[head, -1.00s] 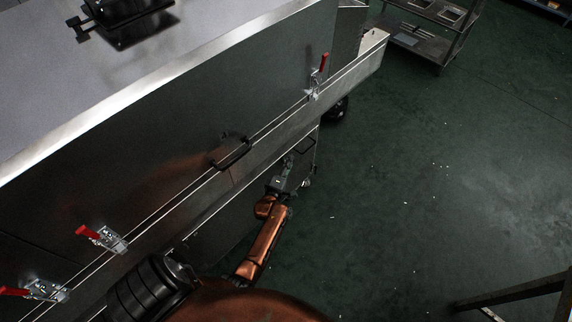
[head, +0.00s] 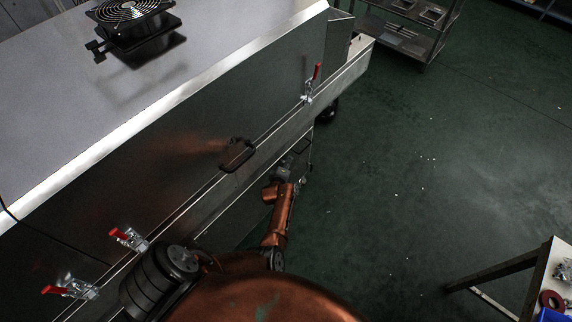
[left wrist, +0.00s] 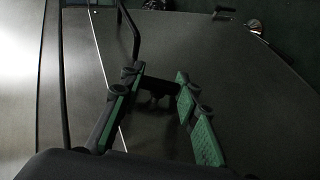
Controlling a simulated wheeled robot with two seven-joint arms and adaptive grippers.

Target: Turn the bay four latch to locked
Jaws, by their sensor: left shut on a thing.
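Three latches with red handles show on the dryer side in the head view. The far latch (head: 307,94) has its handle pointing up. The middle latch (head: 130,239) and the near latch (head: 72,288) have handles pointing left. I cannot tell which is bay four. My copper arm reaches past the dryer's lower side, its gripper (head: 284,173) small and dark there; it seems to be the left one. In the left wrist view my left gripper (left wrist: 157,76) is around a dark thing (left wrist: 156,86), hard to make out. My right gripper does not show.
A fan (head: 130,14) sits on the dryer top. A shelf cart (head: 400,35) stands at the back. A table (head: 540,275) is at lower right.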

